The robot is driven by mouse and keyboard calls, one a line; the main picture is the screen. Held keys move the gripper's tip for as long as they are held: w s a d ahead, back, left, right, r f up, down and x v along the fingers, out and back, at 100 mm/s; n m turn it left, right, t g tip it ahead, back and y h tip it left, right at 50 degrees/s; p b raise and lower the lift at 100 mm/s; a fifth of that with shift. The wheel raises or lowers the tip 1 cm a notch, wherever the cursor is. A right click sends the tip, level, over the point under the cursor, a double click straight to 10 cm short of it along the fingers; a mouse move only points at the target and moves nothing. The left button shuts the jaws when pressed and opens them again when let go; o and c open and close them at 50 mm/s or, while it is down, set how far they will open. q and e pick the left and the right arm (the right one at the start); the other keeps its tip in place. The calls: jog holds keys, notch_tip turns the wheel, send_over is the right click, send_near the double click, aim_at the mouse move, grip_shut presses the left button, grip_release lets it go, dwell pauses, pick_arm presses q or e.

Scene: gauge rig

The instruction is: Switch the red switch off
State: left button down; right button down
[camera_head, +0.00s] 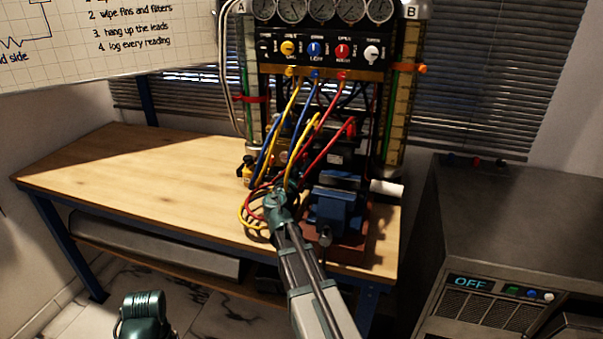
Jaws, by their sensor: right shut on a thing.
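The red switch (342,52) is on the black panel below the row of gauges, between a blue switch (314,49) and a white one (372,53). Its setting is too small to read. A yellow switch (288,48) is at the left of the row. My right gripper (283,192) is well below the panel, among the coloured leads over the bench. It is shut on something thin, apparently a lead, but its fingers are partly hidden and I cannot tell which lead. It is apart from the red switch.
Yellow, blue and red leads (322,148) hang below the panel. A blue vise (335,208) stands right of my right gripper. The wooden bench (130,175) is clear on the left. A grey cabinet (520,220) at right displays OFF. A whiteboard (120,60) is upper left.

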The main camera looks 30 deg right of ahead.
dwell(0.3)
jog(key=c, duration=0.7)
grip_release()
jog(key=v, duration=1.3)
jog(key=shift+s+a+f, duration=0.15)
jog(key=shift+s+a, duration=0.1)
jog(key=shift+a, duration=0.1)
